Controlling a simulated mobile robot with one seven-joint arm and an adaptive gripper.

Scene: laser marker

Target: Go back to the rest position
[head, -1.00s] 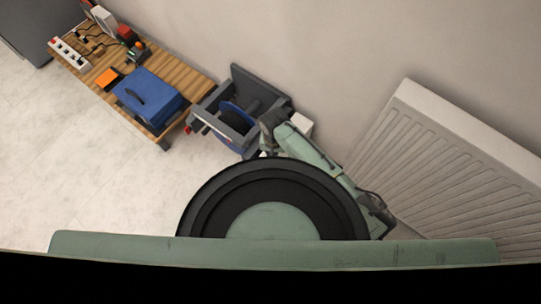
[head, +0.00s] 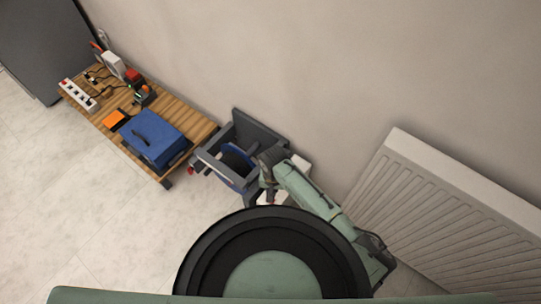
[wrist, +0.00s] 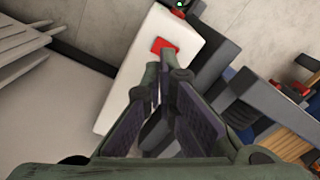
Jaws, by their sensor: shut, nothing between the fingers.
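My gripper (wrist: 160,78) shows in the wrist view with its dark fingers close together and nothing between them. Below the fingers is a white box (wrist: 128,84) with a red square button (wrist: 164,46) on top. I cannot tell whether the fingertips touch it. In the head view my gripper (head: 269,188) hangs beside the dark grey and blue machine (head: 262,134), at its right side. My green arm reaches there from the lower right. The white box (head: 302,163) is partly hidden behind my arm.
A wooden table (head: 190,112) stands to the left, with a blue case (head: 155,138), an orange pad (head: 115,119), a power strip (head: 77,95) and small tools. A white radiator (head: 440,200) is on the wall at the right. The floor (head: 60,190) at the left is clear.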

